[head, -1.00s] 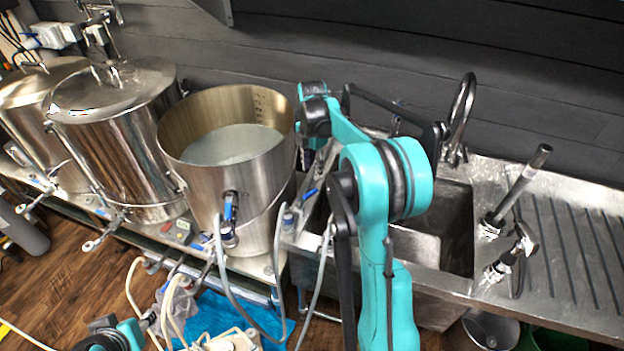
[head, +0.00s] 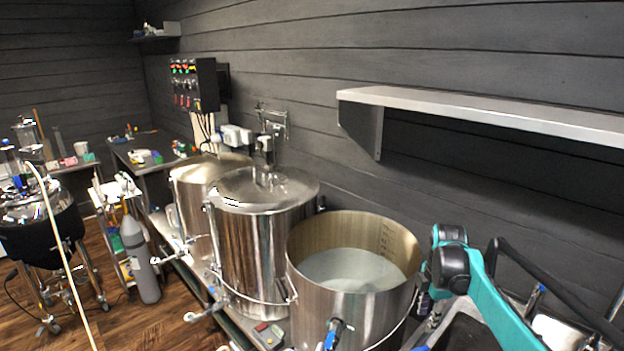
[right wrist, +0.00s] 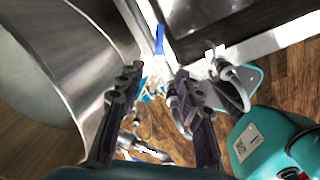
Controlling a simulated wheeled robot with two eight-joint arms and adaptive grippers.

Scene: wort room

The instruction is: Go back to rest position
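My right arm comes in at the lower right of the head view. Its gripper (head: 426,303) points down beside the right wall of the open steel kettle (head: 345,297), partly hidden by the wrist. In the right wrist view the two dark fingers of my right gripper (right wrist: 156,84) stand wide apart with nothing held between them. The curved kettle wall (right wrist: 75,50) is close by on the left there; I cannot tell whether the gripper touches it. My left gripper is in neither view now.
Two lidded steel kettles (head: 262,245) (head: 197,215) stand left of the open one. A wall shelf (head: 490,112) juts out above my right arm.

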